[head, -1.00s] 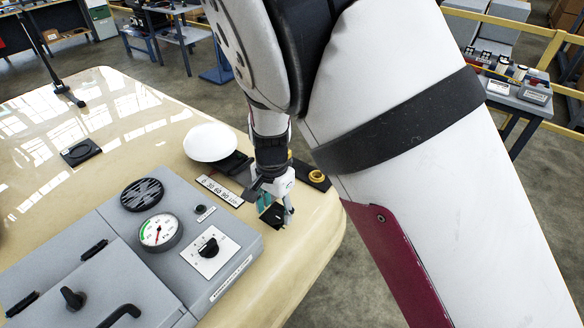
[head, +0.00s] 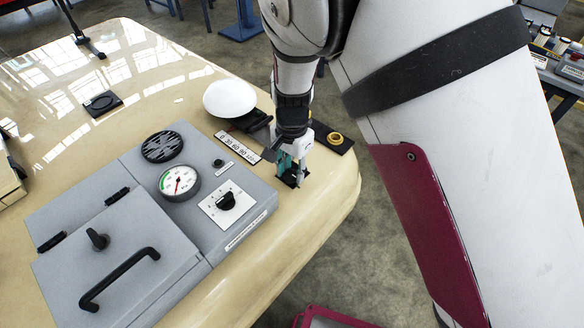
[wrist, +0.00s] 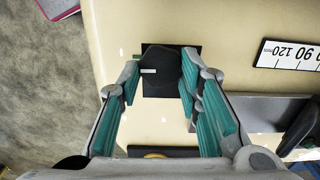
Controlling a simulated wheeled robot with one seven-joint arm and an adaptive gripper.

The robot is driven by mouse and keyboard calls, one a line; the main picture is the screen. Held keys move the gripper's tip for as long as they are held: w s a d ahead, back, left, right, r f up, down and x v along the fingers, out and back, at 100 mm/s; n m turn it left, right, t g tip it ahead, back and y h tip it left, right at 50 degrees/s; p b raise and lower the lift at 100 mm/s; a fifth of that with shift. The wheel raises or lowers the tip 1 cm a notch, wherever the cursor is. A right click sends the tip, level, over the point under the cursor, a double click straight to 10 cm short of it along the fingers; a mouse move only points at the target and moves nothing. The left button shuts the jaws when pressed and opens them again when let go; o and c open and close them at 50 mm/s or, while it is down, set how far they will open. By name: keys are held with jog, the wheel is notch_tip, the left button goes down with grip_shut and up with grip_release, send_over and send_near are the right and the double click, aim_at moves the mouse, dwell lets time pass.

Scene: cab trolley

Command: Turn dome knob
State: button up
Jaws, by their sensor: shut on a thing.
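A black knob (wrist: 161,62) with a short white mark pointing left sits on a square black plate (wrist: 165,90) in the wrist view. My gripper (wrist: 159,70) has its teal-padded fingers on both sides of the knob, shut on it. In the head view my gripper (head: 293,173) points down at the tan top, right of the grey panel, and hides most of the knob. A white dome (head: 229,98) stands behind and left of my gripper.
A grey panel (head: 232,240) carries a round gauge (head: 180,181), a black selector knob (head: 227,201) and a lidded box with a handle.

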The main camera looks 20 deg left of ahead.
jog(key=n, duration=0.5)
jog(key=shift+w+a, duration=0.1)
jog(key=n+b, duration=0.1)
jog(key=n, duration=0.4)
jog(key=shift+a+n+b, duration=0.1)
jog(key=shift+n+b, duration=0.2)
jog(key=shift+b, duration=0.1)
jog(key=n+b, duration=0.2)
jog(key=n, duration=0.3)
jog(key=shift+s+n+b, duration=0.2)
jog(key=shift+n+b, duration=0.75)
jog(key=shift+n, duration=1.55)
jog(key=o, duration=1.2)
